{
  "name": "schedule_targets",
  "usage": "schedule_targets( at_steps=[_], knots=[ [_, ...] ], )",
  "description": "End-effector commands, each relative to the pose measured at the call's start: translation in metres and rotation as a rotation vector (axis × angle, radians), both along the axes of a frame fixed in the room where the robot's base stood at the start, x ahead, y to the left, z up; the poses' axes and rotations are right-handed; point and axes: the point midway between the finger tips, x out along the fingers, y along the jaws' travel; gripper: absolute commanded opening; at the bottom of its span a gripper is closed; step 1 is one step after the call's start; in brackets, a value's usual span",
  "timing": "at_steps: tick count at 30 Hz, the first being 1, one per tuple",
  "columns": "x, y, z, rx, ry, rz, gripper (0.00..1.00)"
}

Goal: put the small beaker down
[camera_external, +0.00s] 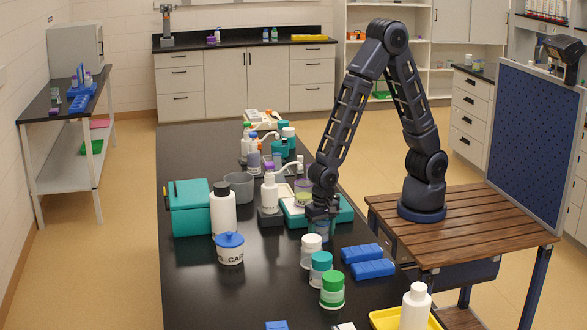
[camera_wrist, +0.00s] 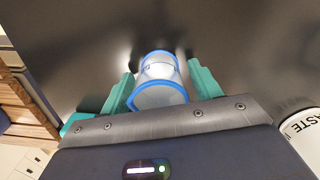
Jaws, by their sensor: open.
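The small beaker (camera_wrist: 158,95) is clear with a blue rim and lies between the two teal fingers of my gripper (camera_wrist: 160,82) in the wrist view. The fingers are spread, with a gap showing on each side of the beaker. In the external view the beaker (camera_external: 320,232) shows below my gripper (camera_external: 321,211), partly hidden by it. It appears to stand upright on the black bench (camera_external: 200,290), though its base is hard to make out.
Close by are a white-lidded jar (camera_external: 311,252), a teal-lidded jar (camera_external: 320,270), a green-lidded jar (camera_external: 332,291) and blue blocks (camera_external: 361,253). A teal-and-white device (camera_external: 343,210) lies just behind. A white container with lettering (camera_wrist: 305,128) shows at the wrist view's right. The bench's front left is clear.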

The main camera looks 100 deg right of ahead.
Motion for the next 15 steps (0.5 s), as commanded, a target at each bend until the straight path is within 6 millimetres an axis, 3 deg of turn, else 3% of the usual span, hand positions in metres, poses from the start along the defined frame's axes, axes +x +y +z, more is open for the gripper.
schedule_targets(
  at_steps=[5,15],
  knots=[
    [0.001,0.0,0.013,0.001,-0.003,0.0,0.63],
    [0.001,0.0,0.067,0.002,-0.005,-0.001,0.63]
  ],
)
